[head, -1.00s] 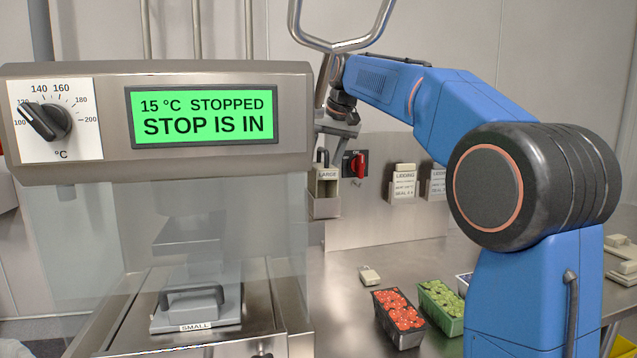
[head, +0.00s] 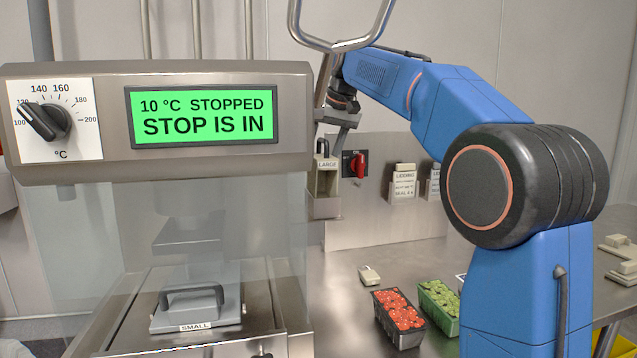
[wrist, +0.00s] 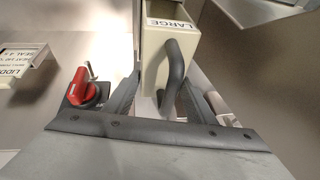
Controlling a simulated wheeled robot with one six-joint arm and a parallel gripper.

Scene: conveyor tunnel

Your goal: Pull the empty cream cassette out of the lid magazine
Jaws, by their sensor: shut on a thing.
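The cream cassette (head: 327,164), labelled LARGE, stands at the right side of the machine, its lower part within a grey holder (head: 326,208) that looks like the lid magazine. It has a dark curved handle, clear in the wrist view (wrist: 174,70), where the cream body (wrist: 153,52) shows behind it. My gripper (wrist: 168,104) is shut on this handle; in the head view my gripper (head: 328,127) is at the cassette's top, partly hidden by the machine's edge. Whether the cassette is fully clear of the holder cannot be told.
A red switch (head: 359,165) is close to the right of the cassette. The sealing machine (head: 160,120) fills the left. Red (head: 399,310) and green (head: 440,298) fruit punnets stand on the steel table.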

